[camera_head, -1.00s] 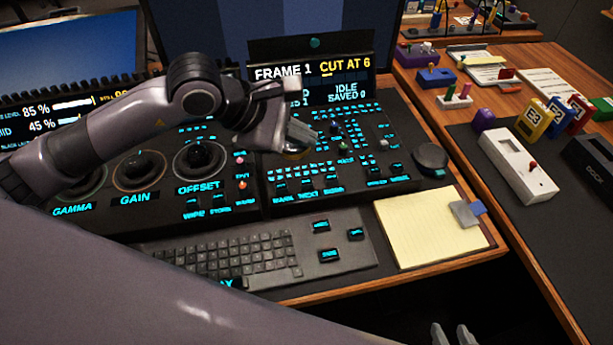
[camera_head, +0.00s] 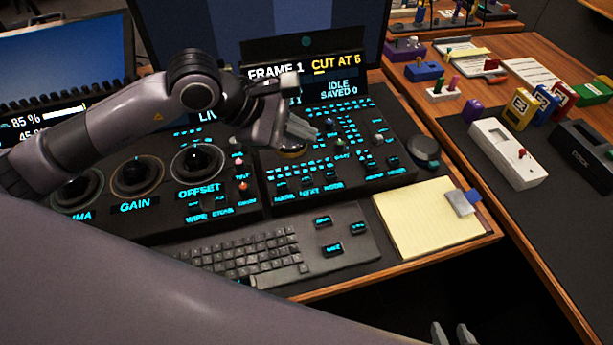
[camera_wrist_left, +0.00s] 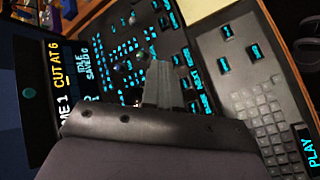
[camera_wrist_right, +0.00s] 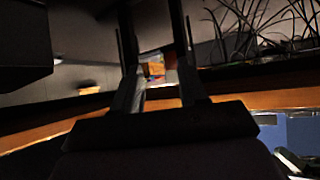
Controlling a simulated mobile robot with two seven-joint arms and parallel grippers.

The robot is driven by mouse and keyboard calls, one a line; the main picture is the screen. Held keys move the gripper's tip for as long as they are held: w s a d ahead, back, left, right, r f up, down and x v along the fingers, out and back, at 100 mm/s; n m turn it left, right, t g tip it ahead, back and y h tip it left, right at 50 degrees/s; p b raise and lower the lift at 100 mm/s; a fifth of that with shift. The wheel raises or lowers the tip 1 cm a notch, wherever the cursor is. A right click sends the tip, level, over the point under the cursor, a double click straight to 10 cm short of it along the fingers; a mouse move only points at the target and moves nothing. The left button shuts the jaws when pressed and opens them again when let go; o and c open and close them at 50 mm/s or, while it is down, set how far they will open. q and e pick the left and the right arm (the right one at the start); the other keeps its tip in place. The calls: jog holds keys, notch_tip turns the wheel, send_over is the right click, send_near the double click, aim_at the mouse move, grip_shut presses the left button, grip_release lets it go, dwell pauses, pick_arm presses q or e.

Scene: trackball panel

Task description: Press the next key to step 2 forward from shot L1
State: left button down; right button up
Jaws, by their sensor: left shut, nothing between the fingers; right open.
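The panel's NEXT key (camera_head: 308,183) is a small dark key above its lit NEXT label, in the lower row of the right-hand panel section. It also shows in the left wrist view (camera_wrist_left: 187,84), beside the fingers. The display (camera_head: 305,78) reads FRAME 1, CUT AT 6, IDLE and SAVED 0. My left gripper (camera_head: 304,131) is shut and empty, above the panel and farther back than the NEXT key. Its fingers (camera_wrist_left: 160,84) hide part of the panel. My right gripper (camera_head: 453,334) is open and empty, low at the bottom edge, away from the panel.
MARK and another labelled key flank the NEXT key. Small knobs (camera_head: 340,146) stand close to the left fingers. A keyboard (camera_head: 250,252) and a yellow notepad (camera_head: 428,220) lie in front. A white box (camera_head: 508,155) and coloured blocks stand on the right-hand desk.

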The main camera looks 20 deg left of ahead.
pick_arm(q)
jog(key=b, duration=0.4)
send_over(302, 181)
notch_tip(302, 181, down, 7)
jog(key=shift+f, duration=0.2)
jog(key=shift+f+b, duration=0.55)
jog(key=shift+f, duration=0.05)
pick_arm(e)
jog(key=f, duration=0.2)
jog(key=a+f, duration=0.1)
jog(key=shift+w+f, duration=0.2)
jog(key=shift+w, duration=0.1)
jog(key=shift+d, duration=0.1)
jog(key=shift+w, duration=0.1)
jog(key=shift+f, duration=0.1)
dwell(0.3)
pick_arm(q)
jog(key=shift+f+b, duration=0.45)
jog(key=shift+b, duration=0.3)
pick_arm(e)
jog(key=shift+f, duration=0.65)
